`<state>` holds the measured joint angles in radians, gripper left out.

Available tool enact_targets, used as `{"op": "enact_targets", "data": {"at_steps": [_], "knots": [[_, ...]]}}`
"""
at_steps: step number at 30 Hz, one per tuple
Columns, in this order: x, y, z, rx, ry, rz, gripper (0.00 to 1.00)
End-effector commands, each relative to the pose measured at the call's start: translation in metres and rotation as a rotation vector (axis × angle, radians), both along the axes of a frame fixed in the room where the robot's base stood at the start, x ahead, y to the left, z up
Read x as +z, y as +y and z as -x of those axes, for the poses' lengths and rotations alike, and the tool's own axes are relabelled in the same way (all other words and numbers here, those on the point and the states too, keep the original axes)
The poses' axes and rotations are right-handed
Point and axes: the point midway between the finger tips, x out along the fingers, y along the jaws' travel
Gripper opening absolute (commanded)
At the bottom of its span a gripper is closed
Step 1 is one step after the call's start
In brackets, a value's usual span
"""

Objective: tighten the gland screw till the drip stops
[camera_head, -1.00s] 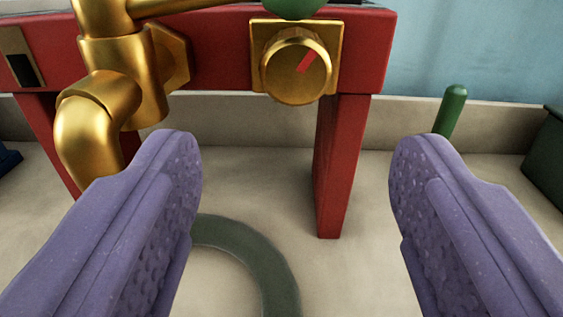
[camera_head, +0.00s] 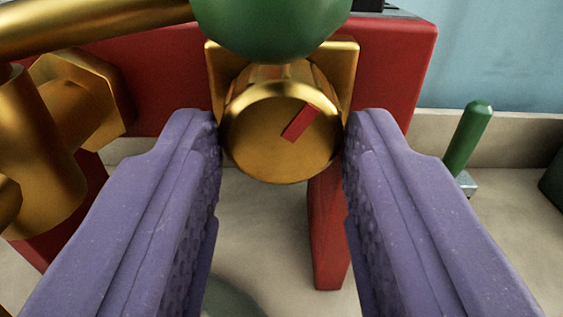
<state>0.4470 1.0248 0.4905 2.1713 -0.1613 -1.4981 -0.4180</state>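The gland screw (camera_head: 262,155) is a round brass knob with a red mark pointing to the upper right. It sits on a square brass plate (camera_head: 343,62) on the front of a red frame. My gripper (camera_head: 282,128) has its two purple fingers at the left and right sides of the knob. The fingers look pressed against its edges, with no clear gap. The brass tap (camera_head: 40,150) is at the left, its spout cut off by the picture edge. No drip shows in view.
A green ball (camera_head: 270,25) hangs just above the knob, joined to a brass bar (camera_head: 90,25). The red frame (camera_head: 395,75) has a leg below the knob. A green peg (camera_head: 468,138) stands at the right on the pale bench.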

Motion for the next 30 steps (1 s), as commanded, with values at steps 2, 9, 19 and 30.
{"op": "enact_targets", "data": {"at_steps": [2,9,19,30], "knots": [[0.0,0.0,0.0001,0.0,0.0,0.0,0.11],[-0.0006,0.0,0.0,0.0,-0.001,-0.027,0.11],[-0.0027,0.0002,0.0001,0.0,0.0,-0.218,0.11],[-0.0021,0.0005,0.0002,0.0,0.001,-0.494,0.11]]}}
